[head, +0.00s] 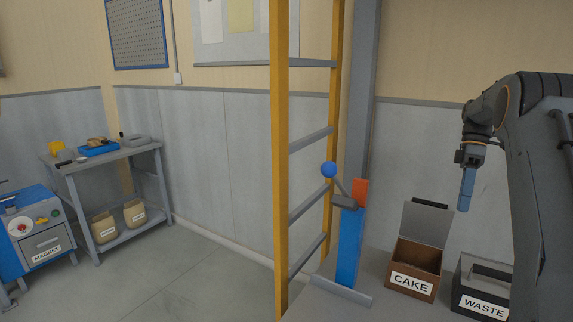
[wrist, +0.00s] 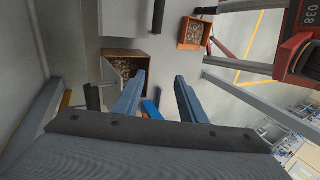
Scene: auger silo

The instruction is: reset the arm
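My gripper (head: 463,208) hangs at the right of the head view, fingers pointing down, above and behind the CAKE and WASTE boxes in the picture. In the wrist view its two blue fingers (wrist: 160,79) stand apart with nothing held between them. My dark arm rises at the right edge of the head view and bends over to the gripper.
A brown CAKE box (head: 413,278) stands lid up beside a grey WASTE box (head: 483,290). Left of them is a blue post (head: 350,248) with a blue-knobbed lever (head: 329,170). A yellow ladder (head: 281,150) stands nearby. A workbench (head: 110,155) and blue MAGNET cabinet (head: 38,230) are far left.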

